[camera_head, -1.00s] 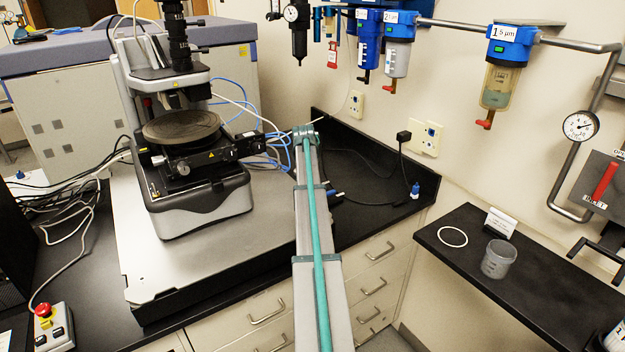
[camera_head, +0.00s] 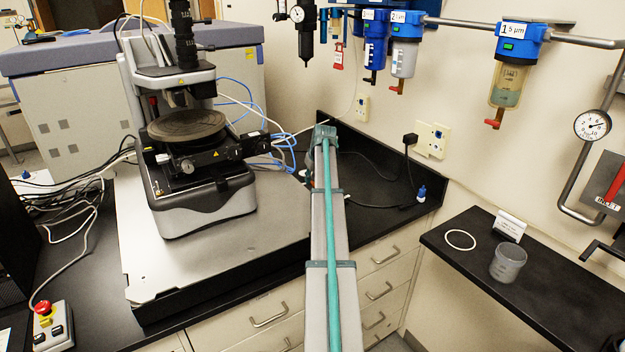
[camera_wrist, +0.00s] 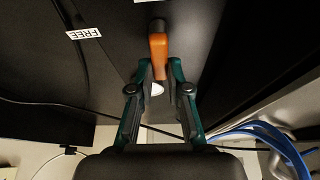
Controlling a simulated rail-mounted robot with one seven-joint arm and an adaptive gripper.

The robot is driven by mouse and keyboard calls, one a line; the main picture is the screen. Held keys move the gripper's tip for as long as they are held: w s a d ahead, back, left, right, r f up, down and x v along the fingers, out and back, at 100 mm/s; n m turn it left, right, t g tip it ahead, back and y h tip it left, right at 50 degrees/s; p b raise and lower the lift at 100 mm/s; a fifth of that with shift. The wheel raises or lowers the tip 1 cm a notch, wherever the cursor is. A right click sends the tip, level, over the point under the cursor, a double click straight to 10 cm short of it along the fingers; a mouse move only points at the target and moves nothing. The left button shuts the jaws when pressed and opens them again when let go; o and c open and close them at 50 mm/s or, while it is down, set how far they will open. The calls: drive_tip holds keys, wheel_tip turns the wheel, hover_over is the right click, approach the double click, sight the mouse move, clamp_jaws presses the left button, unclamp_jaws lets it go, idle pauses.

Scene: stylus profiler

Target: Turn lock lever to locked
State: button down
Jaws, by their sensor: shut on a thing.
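The lock lever (camera_wrist: 158,48) is an orange handle on a dark pivot, on a black panel at the top middle of the wrist view. My gripper (camera_wrist: 160,75) has its two green-and-dark fingers on either side of the lever's lower end, shut on it. A white label reading FREE (camera_wrist: 83,33) is to the left of the lever. A second white label is cut off at the top edge, so its text is unreadable. In the head view, my arm hides the lever and gripper.
In the wrist view, blue tubes (camera_wrist: 262,135) run at lower right and a dark cable (camera_wrist: 45,103) at left. The head view shows the stylus profiler (camera_head: 195,190) left of my arm, filter bowls (camera_head: 507,85) on the wall and a clear cup (camera_head: 508,263) on a side shelf.

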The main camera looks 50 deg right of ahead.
drive_tip(key=shift+n, duration=0.4)
drive_tip(key=c, duration=1.1)
unclamp_jaws()
drive_tip(key=shift+a+r, duration=0.1)
drive_tip(key=v, duration=1.1)
drive_tip(key=shift+s+r, duration=0.2)
drive_tip(key=shift+r, duration=0.2)
